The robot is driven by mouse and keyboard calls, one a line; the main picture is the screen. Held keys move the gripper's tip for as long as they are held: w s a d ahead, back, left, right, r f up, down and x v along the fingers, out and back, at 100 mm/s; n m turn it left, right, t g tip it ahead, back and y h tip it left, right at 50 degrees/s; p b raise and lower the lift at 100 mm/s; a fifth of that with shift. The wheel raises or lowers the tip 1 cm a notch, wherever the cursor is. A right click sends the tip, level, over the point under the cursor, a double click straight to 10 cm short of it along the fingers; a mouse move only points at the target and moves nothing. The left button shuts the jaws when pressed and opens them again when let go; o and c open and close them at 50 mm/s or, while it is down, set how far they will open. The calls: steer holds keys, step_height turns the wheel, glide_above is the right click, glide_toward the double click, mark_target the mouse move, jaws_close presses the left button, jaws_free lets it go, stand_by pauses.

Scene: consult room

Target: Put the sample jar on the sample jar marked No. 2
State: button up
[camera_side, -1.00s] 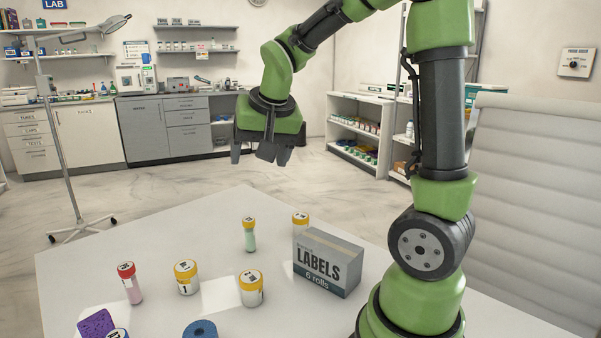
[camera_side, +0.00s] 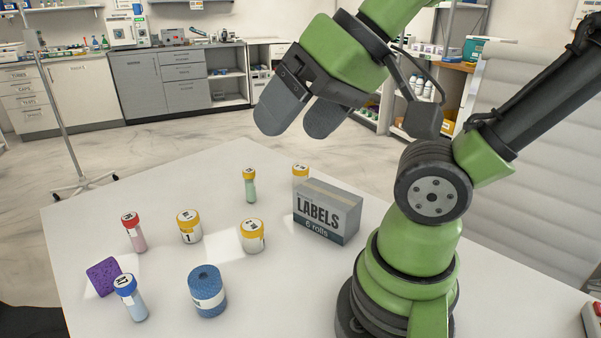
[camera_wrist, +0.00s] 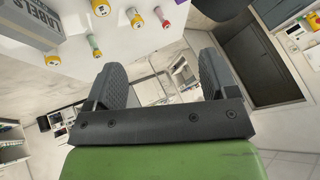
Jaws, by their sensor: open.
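Three white jars with yellow lids stand upright on the white table. One reads 1 on its front (camera_side: 189,229). A second jar (camera_side: 253,239) stands to its right; its marking is too small to read. My gripper (camera_side: 305,112) is open and empty, high above the table's back area and apart from all jars. In the wrist view its two fingers (camera_wrist: 163,80) are spread with nothing between them.
The grey labels box (camera_side: 327,213) stands right of the jars. A green tube (camera_side: 250,187), red-capped tube (camera_side: 133,233), blue-capped tube (camera_side: 130,298), purple sponge (camera_side: 103,277) and blue roll (camera_side: 207,291) stand or lie around them. The table's front right is fairly clear.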

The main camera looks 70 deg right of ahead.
steer(key=w+d+m+g+h, duration=0.1)
steer(key=w+d+m+h, duration=0.25)
steer(key=w+d, duration=0.3)
steer(key=m+g+h, duration=0.3)
steer(key=m+g, duration=0.2)
steer(key=m, duration=0.3)
glide_above(300, 176)
steer(key=a, duration=0.2)
step_height(300, 176, down, 21)
steer(key=x, duration=0.5)
steer(key=shift+w+d, duration=0.1)
steer(key=shift+w, duration=0.15)
steer(key=x, duration=0.5)
steer(key=shift+s+d+f, duration=0.2)
steer(key=shift+s+d, duration=0.05)
steer(key=shift+s, duration=0.1)
steer(key=c, duration=1.1)
